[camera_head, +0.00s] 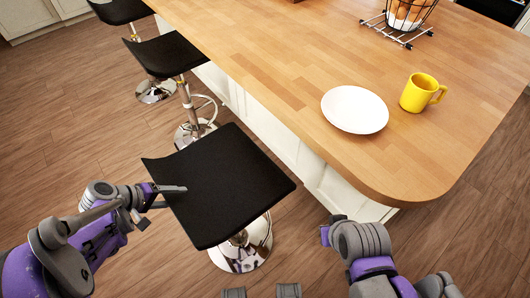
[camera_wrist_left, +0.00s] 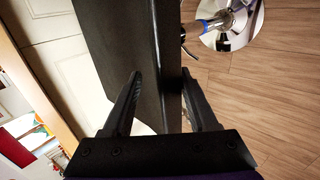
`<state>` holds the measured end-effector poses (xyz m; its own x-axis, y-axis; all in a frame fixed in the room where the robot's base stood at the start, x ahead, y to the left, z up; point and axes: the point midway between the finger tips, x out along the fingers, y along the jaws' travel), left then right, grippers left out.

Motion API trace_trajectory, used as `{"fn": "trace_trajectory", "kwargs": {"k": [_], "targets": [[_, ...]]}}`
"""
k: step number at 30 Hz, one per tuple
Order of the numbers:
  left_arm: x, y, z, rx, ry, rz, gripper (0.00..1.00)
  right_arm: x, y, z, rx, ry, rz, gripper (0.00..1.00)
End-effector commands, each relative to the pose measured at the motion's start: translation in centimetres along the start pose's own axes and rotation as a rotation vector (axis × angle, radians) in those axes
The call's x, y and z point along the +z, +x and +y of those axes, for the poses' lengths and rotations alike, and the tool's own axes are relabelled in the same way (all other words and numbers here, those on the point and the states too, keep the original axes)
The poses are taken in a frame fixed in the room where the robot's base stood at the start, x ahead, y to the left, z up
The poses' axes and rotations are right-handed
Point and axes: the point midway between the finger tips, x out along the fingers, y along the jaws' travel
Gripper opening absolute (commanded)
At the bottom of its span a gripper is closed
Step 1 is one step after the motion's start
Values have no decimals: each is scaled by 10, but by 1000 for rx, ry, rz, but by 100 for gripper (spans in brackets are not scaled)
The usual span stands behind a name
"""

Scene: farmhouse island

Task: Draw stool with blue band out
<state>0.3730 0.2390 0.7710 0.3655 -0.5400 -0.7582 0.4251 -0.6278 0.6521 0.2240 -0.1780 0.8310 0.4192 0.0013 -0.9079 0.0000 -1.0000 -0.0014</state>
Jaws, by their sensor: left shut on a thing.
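The nearest stool (camera_head: 222,180) has a black seat, a chrome column and a round chrome base, and stands beside the island. My left gripper (camera_head: 168,193) is shut on the left edge of its seat. In the left wrist view the fingers (camera_wrist_left: 162,95) lie on either side of the black seat (camera_wrist_left: 120,45). The column is mostly hidden under the seat in the head view. My right arm shows at the lower right, but I cannot make out its gripper.
The wooden island top (camera_head: 270,50) holds a white plate (camera_head: 355,109), a yellow mug (camera_head: 420,92) and a wire basket (camera_head: 408,17). Two more black stools (camera_head: 166,54) stand in a row farther back. The wooden floor (camera_head: 70,130) on the left is clear.

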Motion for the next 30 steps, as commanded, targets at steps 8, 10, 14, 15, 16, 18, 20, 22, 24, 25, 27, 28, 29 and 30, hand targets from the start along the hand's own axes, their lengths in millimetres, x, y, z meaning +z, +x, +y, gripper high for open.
{"fn": "trace_trajectory", "kwargs": {"k": [8, 10, 14, 15, 16, 18, 20, 22, 24, 25, 27, 28, 29, 30], "targets": [[1, -14, -23, -18, 3, 1, 0, 1, 2, 0, 0, 0, -1, 0], [1, -18, -28, -18, 3, 1, 0, 2, 3, 0, 0, 0, -1, 0], [1, -22, -32, -17, 4, 0, 0, 2, 3, 0, 0, 0, -1, 0], [1, -22, -32, -17, 4, 0, 0, 2, 3, 0, 0, 0, -1, 0], [1, -22, -32, -17, 4, 0, 61, 2, 3, 0, 0, 0, -1, 0], [1, -22, -31, -16, 4, 0, 73, 2, 3, 0, 0, 0, -1, 0], [1, -22, -31, -15, 4, 0, 84, 2, 3, 0, 0, 0, -1, 0], [1, -22, -30, -14, 3, 0, 97, 1, 3, 0, 0, 0, -1, 0], [0, -22, -30, -13, 3, 0, 100, 1, 2, 0, 0, 0, -1, 0], [0, -22, -30, -13, 3, 0, 100, 1, 2, 0, 0, 0, -1, 0], [0, -22, -30, -13, 3, 1, 100, 1, 2, 0, 0, 0, -1, 0], [0, -22, -29, -12, 3, 1, 100, 1, 2, 0, 0, 0, -1, 0], [0, -22, -29, -12, 3, 1, 100, 1, 2, 0, 0, 0, -1, 0], [0, -22, -29, -12, 3, 1, 100, 1, 2, 0, 0, 0, -1, 0]]}}
